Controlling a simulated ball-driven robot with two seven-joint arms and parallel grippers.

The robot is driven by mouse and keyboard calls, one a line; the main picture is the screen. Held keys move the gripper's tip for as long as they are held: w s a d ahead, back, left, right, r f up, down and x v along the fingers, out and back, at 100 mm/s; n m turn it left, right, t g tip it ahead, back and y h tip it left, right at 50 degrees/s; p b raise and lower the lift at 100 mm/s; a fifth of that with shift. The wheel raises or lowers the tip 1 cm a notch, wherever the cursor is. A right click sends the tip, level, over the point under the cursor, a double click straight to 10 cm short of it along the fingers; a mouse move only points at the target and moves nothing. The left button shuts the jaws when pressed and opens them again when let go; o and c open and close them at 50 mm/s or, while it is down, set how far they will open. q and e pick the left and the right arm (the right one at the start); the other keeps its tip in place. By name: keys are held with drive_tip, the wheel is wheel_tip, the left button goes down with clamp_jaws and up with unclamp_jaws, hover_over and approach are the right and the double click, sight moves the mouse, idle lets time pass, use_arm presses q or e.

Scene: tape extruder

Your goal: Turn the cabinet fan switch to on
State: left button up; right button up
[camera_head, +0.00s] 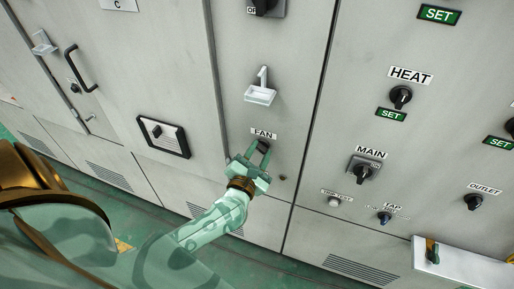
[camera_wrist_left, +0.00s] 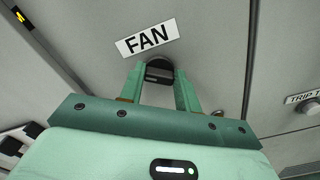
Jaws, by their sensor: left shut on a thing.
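The fan switch (camera_head: 263,147) is a small dark knob under the "FAN" label (camera_head: 264,134) on the grey cabinet. My left gripper (camera_head: 258,156) reaches up to it from the lower left. In the left wrist view, its two green fingers stand on either side of the dark fan knob (camera_wrist_left: 159,74), just below the FAN label (camera_wrist_left: 147,39). The left gripper is shut on the knob. The fingers and the gripper body hide part of the knob, and I cannot read its position.
A white bracket (camera_head: 260,91) sticks out above the fan switch. To the right are the HEAT knob (camera_head: 400,96), the MAIN switch (camera_head: 363,171) and the outlet knob (camera_head: 473,201). A black-framed switch panel (camera_head: 164,136) is to the left. The green floor (camera_head: 215,264) below is clear.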

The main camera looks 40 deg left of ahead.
use_arm(q)
drive_tip(key=m+p, duration=0.4)
drive_tip(key=m, duration=0.1)
drive_tip(key=shift+d+m, duration=0.1)
drive_tip(key=shift+m, duration=0.2)
drive_tip(key=m+p, duration=0.2)
drive_tip(key=m, duration=0.1)
drive_tip(key=shift+f+m+p, duration=0.25)
drive_tip(key=shift+m+p, duration=0.35)
drive_tip(key=shift+m, duration=0.6)
drive_tip(key=o, duration=1)
drive_tip(key=v, duration=1.6)
drive_tip(key=shift+s, duration=0.2)
